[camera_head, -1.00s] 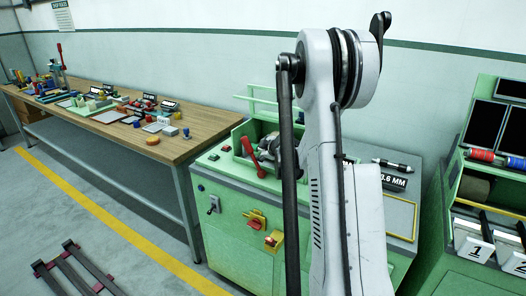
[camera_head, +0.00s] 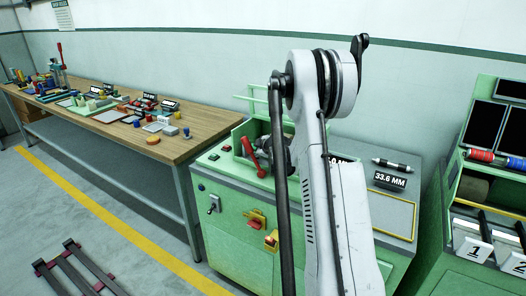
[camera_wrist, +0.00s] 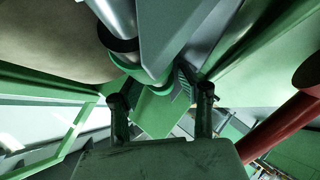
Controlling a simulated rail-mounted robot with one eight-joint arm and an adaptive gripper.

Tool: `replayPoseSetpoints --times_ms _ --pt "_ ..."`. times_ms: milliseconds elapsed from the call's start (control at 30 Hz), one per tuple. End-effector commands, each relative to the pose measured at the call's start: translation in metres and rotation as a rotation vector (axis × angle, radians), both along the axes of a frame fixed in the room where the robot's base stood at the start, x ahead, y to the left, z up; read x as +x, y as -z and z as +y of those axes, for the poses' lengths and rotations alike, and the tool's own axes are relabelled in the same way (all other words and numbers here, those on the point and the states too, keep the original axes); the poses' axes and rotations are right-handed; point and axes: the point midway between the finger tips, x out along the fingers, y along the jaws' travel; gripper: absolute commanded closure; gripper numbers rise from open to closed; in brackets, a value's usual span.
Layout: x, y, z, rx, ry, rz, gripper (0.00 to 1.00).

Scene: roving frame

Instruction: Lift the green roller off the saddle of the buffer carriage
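The green buffing machine (camera_head: 225,232) stands mid-picture in the head view, with a red lever (camera_head: 250,157) on top. My arm covers the right part of its working area and hides my gripper there. In the wrist view a rounded green piece (camera_wrist: 153,82) sits near the centre, among grey metal parts. I cannot tell for certain that it is the roller. My gripper (camera_wrist: 160,92) is close to it, but whether its fingers touch or close on it is unclear.
A large tan wheel (camera_wrist: 50,40) is close at upper left, and a green frame (camera_wrist: 45,105) stands below it. A red bar (camera_wrist: 285,118) crosses at right.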

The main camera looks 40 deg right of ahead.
Motion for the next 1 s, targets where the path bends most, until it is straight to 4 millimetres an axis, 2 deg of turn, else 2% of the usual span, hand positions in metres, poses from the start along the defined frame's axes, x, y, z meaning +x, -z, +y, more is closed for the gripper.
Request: replayPoseSetpoints --times_ms 33,200,267,633,767,1000 --pt "0.0 0.0 0.0 0.0 0.0 0.0 0.72" --pt "0.0 0.0 0.0 0.0 0.0 0.0 0.94" --pt "0.0 0.0 0.0 0.0 0.0 0.0 1.0" --pt "0.0 -0.007 0.0 0.0 0.0 0.0 1.0" --pt "0.0 -0.025 0.0 0.0 0.0 0.0 1.0" --pt "0.0 -0.07 0.0 0.0 0.0 0.0 1.0"
